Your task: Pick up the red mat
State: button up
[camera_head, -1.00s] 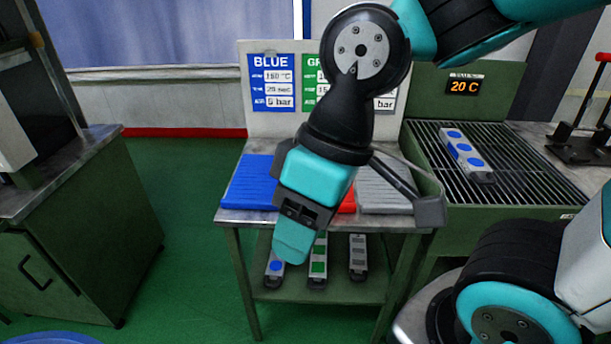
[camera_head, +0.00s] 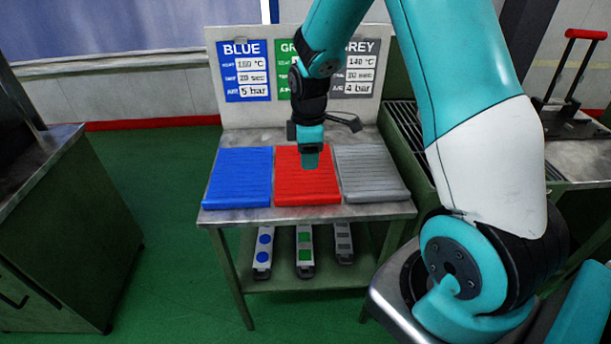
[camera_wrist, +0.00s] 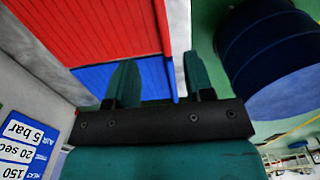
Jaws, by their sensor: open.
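The red mat (camera_head: 306,190) lies flat on the metal table between the blue mat (camera_head: 239,178) and the grey mat (camera_head: 370,174). My gripper (camera_head: 310,164) is over the rear part of the red mat, pointing down; I cannot tell its exact height. The left finger overlaps the red and blue mats in that view.
A sign board (camera_head: 300,105) stands behind the mats. A lower shelf (camera_head: 290,280) holds several moulds. A green cabinet (camera_head: 60,230) is at left, and a grill unit (camera_head: 405,130) at right. A blue drum (camera_wrist: 270,60) shows in the wrist view. Green floor lies between cabinet and table.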

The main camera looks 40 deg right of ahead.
aim_at(308, 196)
notch_tip(308, 196, down, 14)
jog(key=shift+r+p, duration=0.2)
jog(key=shift+p, duration=1.05)
grip_shut()
